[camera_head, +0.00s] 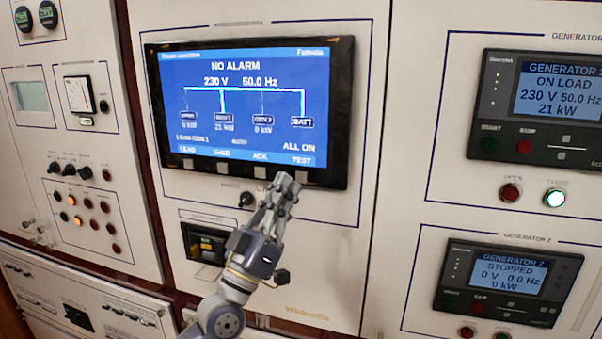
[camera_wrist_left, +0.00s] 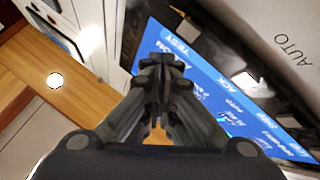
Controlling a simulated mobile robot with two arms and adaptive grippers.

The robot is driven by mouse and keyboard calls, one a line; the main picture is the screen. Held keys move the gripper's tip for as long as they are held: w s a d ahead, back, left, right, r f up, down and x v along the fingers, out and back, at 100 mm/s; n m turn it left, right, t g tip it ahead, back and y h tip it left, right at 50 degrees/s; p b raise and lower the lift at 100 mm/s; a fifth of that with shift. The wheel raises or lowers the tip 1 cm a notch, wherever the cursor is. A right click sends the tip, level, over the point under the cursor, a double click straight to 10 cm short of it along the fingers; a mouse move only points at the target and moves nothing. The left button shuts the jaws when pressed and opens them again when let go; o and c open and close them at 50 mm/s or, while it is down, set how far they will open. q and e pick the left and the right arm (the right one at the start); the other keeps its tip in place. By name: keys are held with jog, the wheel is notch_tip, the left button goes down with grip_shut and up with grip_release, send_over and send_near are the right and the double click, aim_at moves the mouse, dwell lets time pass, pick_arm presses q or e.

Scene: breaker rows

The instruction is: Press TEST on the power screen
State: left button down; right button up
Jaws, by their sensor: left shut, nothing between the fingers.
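The power screen (camera_head: 230,125) is a blue display in a black bezel on the upright panel. It reads NO ALARM, 230 V and 50.0 Hz. The TEST label (camera_head: 301,160) is at its lower right corner, and also shows in the left wrist view (camera_wrist_left: 180,52). My left gripper (camera_head: 284,183) is shut and empty, its fingertips just below the screen's lower edge near TEST. In the left wrist view, the closed fingers (camera_wrist_left: 162,68) overlap the screen beside TEST. I cannot tell whether they touch it. My right gripper is out of view.
Grey keys line the lower bezel, one under ACK (camera_head: 259,171). A black knob (camera_head: 246,199) sits below the screen, left of my gripper. The generator 1 controller (camera_head: 535,150) and generator 2 controller (camera_head: 508,308) are at the right. A switch unit (camera_head: 205,243) is lower left.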

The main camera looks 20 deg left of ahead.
pick_arm(q)
jog(key=s, duration=0.2)
jog(key=shift+s+p, duration=0.3)
jog(key=shift+p, duration=0.05)
jog(key=shift+a, duration=0.1)
